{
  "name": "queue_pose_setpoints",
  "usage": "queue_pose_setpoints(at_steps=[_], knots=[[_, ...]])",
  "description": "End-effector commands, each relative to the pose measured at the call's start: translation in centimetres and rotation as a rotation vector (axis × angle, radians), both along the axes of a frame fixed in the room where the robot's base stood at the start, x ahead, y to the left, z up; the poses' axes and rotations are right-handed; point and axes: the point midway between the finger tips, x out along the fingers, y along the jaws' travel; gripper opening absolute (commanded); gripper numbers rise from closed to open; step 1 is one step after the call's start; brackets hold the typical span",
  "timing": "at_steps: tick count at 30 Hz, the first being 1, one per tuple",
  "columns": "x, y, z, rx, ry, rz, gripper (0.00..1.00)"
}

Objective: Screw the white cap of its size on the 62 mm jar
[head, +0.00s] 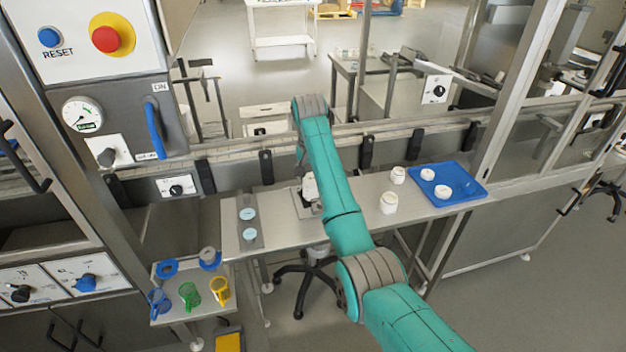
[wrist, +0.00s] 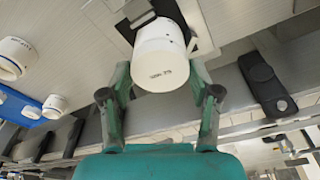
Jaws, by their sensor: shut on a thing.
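My gripper (wrist: 160,78) is shut on a white cap (wrist: 163,62), with one finger on each side of it. Small dark print, too small to read surely, shows on its flat round face. A white jar-like shape (head: 309,187) stands at the fixture below my wrist in the head view, partly behind my arm. In the wrist view the cap hides most of what is under it, so I cannot tell whether it touches the 62 mm jar or how the threads sit.
Right of my arm, white round pieces (head: 389,202) (head: 398,175) stand on the bench, and others (head: 443,191) are on a blue tray (head: 468,173). A grey strip with two pale discs (head: 248,213) lies left. A conveyor rail runs behind.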

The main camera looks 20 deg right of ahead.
Motion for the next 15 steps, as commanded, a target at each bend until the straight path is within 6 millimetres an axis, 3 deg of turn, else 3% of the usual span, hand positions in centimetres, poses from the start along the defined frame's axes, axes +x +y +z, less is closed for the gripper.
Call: queue_pose_setpoints(at_steps=[15], knots=[[0.17,0.17,0.06,0.000,-0.001,-0.451,0.31]])
